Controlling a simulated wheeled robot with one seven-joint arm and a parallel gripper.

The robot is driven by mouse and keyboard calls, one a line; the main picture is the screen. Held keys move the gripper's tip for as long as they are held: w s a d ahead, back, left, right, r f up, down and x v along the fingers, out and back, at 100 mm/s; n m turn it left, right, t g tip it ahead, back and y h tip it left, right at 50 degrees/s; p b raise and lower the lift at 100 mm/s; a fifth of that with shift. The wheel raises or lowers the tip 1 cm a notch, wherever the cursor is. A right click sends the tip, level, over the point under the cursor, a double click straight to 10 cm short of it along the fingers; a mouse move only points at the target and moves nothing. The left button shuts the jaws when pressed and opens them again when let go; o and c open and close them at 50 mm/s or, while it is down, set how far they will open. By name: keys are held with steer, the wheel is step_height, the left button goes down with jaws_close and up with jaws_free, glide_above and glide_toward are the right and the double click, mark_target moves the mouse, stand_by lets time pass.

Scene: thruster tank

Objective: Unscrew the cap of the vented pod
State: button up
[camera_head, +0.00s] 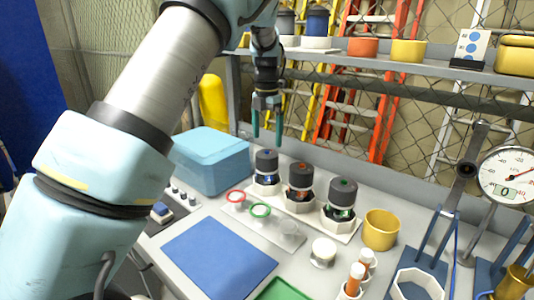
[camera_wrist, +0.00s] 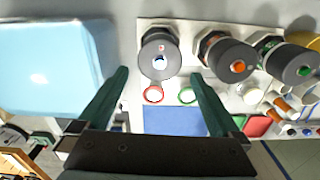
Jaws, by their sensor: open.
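Three pods with dark grey caps stand in a row on a white rack (camera_head: 312,218). The left pod (camera_head: 266,168) has a blue mark on its cap, the middle pod (camera_head: 300,182) an orange mark, and the right pod (camera_head: 341,199) a green mark. I cannot tell from labels which one is vented. My gripper (camera_head: 267,140) is open and empty, pointing down above and apart from the left pod. In the wrist view, the left pod's cap (camera_wrist: 159,56) shows between my open fingers, with a bright centre and a small red spot.
A light blue box (camera_head: 211,160) stands left of the pods. A yellow cup (camera_head: 381,230) is right of them. Red and green rings (camera_head: 260,210), a blue mat (camera_head: 220,257) and a white knob-like piece (camera_head: 323,251) lie in front. A shelf and gauge (camera_head: 507,174) are behind and right.

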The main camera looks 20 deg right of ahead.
mark_target(268, 152)
steer(key=shift+r, duration=0.95)
steer(key=shift+r+b, duration=0.15)
steer(key=shift+b, duration=0.15)
steer(key=m+b, duration=0.1)
steer(key=m, duration=0.2)
steer(key=f+m+b, duration=0.1)
steer(key=m, duration=0.2)
steer(key=shift+s+m, duration=0.15)
steer(key=shift+m, duration=0.15)
steer(key=m+b, duration=0.1)
steer(key=m, duration=0.1)
steer(key=shift+m, duration=0.4)
steer(key=m, duration=0.2)
steer(key=m+b, duration=0.1)
steer(key=m, duration=0.3)
steer(key=shift+s+r, duration=0.1)
steer(key=shift+r, duration=0.15)
steer(key=m, duration=0.2)
steer(key=r+m+b, duration=0.1)
steer(key=m, duration=0.3)
steer(key=shift+r, duration=0.25)
step_height(268, 152, down, 11)
steer(key=shift+r+p, duration=0.15)
steer(key=shift+p, duration=0.8)
